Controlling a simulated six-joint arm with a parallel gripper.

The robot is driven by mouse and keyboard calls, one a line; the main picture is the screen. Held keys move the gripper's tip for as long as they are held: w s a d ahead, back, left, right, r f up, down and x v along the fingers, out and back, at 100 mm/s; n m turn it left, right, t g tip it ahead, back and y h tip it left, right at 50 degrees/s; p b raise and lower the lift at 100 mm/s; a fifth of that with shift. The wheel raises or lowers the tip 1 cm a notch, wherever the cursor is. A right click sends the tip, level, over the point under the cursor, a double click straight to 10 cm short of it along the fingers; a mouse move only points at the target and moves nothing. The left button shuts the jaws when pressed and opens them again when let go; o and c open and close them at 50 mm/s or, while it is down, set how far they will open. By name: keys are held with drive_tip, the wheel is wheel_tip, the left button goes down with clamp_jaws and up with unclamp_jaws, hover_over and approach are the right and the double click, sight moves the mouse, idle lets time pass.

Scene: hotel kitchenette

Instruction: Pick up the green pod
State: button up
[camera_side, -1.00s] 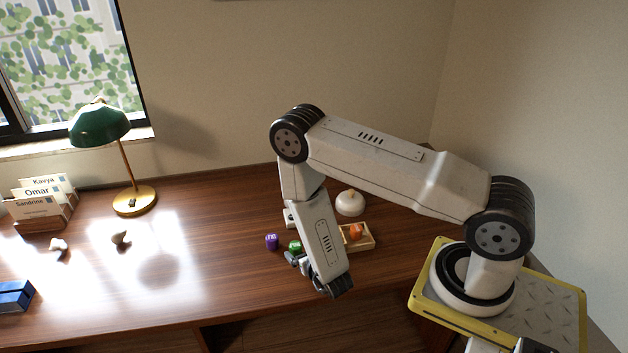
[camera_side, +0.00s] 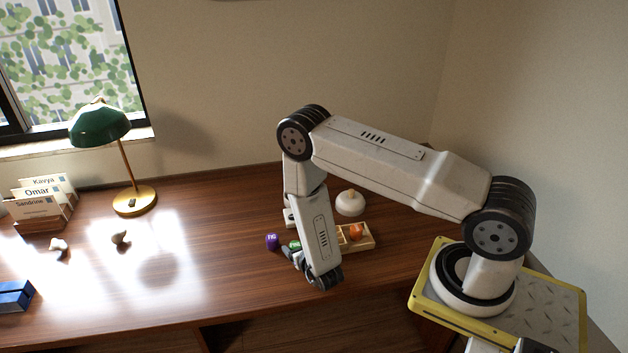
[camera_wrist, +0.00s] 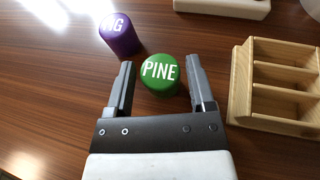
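The green pod (camera_wrist: 160,73) stands on the desk with "PINE" in white on its top. In the wrist view it sits between the tips of my open gripper (camera_wrist: 161,88), with a gap to the left finger and a smaller one to the right. In the side view the green pod (camera_side: 295,245) is partly hidden by my gripper (camera_side: 291,254), which is low beside it.
A purple pod (camera_wrist: 120,35) stands close by, beyond the left finger. A wooden compartment tray (camera_wrist: 240,88) is to the right; in the side view it holds an orange pod (camera_side: 356,231). A white round object (camera_side: 350,204) is behind.

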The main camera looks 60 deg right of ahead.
clamp_jaws()
drive_tip(key=shift+r, duration=0.1)
drive_tip(key=shift+r, duration=4.9)
drive_tip(key=shift+r, duration=0.15)
